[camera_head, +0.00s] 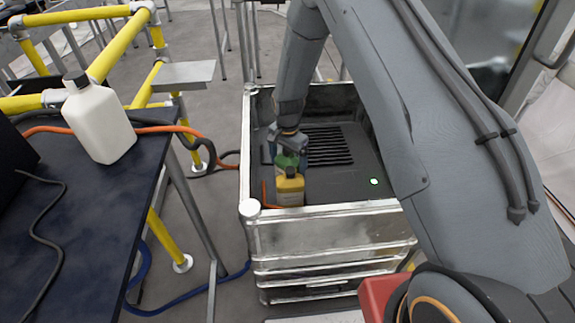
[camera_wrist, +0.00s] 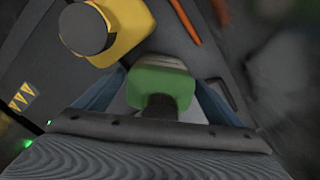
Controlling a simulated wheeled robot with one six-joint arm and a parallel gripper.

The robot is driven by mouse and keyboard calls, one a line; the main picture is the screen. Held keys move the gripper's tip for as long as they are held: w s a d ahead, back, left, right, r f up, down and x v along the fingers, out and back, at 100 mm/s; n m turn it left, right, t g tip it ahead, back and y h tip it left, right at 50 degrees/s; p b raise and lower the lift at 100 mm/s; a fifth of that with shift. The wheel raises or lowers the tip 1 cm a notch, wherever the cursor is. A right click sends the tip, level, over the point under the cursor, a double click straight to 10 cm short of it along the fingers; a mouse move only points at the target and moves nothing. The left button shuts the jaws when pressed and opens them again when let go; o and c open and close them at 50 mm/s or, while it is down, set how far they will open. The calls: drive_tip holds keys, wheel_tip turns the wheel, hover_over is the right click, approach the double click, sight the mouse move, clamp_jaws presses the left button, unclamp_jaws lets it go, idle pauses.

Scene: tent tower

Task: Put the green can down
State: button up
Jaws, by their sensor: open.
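The green can (camera_head: 287,162) is inside the metal-walled crate (camera_head: 330,235), just behind a yellow container. In the wrist view the green can (camera_wrist: 162,84) lies between the two blue fingers of my gripper (camera_wrist: 160,95). My gripper, also in the head view (camera_head: 290,143), reaches down into the crate from above and is open around the can. Whether the can's base touches the crate floor is hidden. The yellow container (camera_head: 290,188) with a grey cap (camera_wrist: 84,28) stands right beside the can.
An orange bar (camera_wrist: 186,22) lies near the can. A dark slatted grille (camera_head: 330,147) is in the crate floor behind. The crate floor to the right is free around a small green light (camera_head: 374,181). A white bottle (camera_head: 97,120) stands on the dark table (camera_head: 75,215) at left.

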wheel_tip(320, 180, up, 10)
drive_tip(key=shift+r+b, duration=0.25)
drive_tip(key=shift+b, duration=0.35)
drive_tip(key=shift+r, duration=0.65)
drive_tip(key=shift+s+d+r, duration=0.1)
drive_tip(key=shift+s+r, duration=0.05)
drive_tip(key=shift+r, duration=0.05)
drive_tip(key=s+d+r+n, duration=0.3)
drive_tip(key=s+d+r, duration=0.1)
drive_tip(key=s, duration=0.5)
drive_tip(key=s+d+r+n, duration=0.3)
drive_tip(key=s+d+r, duration=0.1)
drive_tip(key=s, duration=0.6)
drive_tip(key=s+d+r+n, duration=0.3)
drive_tip(key=s+d+r, duration=0.1)
drive_tip(key=s, duration=0.5)
drive_tip(key=shift+s, duration=0.25)
drive_tip(key=shift+d, duration=0.1)
